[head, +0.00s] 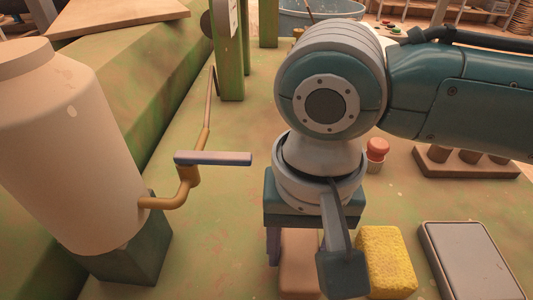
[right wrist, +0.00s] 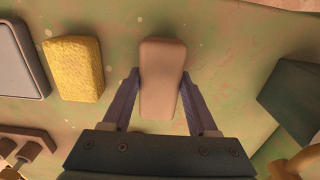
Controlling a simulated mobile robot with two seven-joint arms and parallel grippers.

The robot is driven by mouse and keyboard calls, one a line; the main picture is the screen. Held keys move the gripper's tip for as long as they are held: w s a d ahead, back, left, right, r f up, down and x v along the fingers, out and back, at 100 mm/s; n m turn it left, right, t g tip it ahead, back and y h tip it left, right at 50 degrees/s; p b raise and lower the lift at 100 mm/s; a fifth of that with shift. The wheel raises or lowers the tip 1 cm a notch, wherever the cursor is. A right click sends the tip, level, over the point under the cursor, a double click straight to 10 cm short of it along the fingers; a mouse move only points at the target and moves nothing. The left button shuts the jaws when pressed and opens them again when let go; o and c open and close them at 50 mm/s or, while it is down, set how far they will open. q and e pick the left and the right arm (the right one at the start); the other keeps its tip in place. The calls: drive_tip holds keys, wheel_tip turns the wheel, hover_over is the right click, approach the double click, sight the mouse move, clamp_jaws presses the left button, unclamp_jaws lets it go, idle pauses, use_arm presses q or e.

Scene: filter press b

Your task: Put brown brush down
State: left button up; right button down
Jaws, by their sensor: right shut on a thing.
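The brown brush shows as a plain tan-brown block with rounded edges (right wrist: 162,77) in the right wrist view. Its lower part also shows in the head view (head: 299,264), below my right gripper. My right gripper (right wrist: 161,84) points down, with one finger on each long side of the brush, and is shut on it. In the head view the gripper (head: 297,248) partly hides the brush. I cannot tell whether the brush touches the green surface. No bristles show. My left gripper is not in view.
A yellow sponge (head: 385,258) and a grey-topped tray (head: 468,262) lie right of the brush. A red knob (head: 377,150) and a wooden holder (head: 462,164) stand behind. Green surface (head: 222,248) between is clear.

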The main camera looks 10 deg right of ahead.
sight(299, 250)
drive_tip(key=shift+f, duration=0.15)
drive_tip(key=shift+c, duration=0.9)
unclamp_jaws()
wheel_tip(299, 250, up, 12)
drive_tip(key=p, duration=0.4)
drive_tip(key=s+a+f+n+t+y, duration=0.2)
drive_tip(key=s+a+n+y, duration=0.2)
drive_tip(key=s, duration=0.1)
drive_tip(key=s+d+f+h, duration=0.1)
drive_tip(key=s+d+h, duration=0.1)
drive_tip(key=d, duration=0.4)
drive_tip(key=s+d+f+n+t+h, duration=0.1)
drive_tip(key=s+d, duration=0.3)
drive_tip(key=d, duration=0.3)
drive_tip(key=shift+s+d+f+t+h, duration=0.3)
drive_tip(key=shift+f+h, duration=0.1)
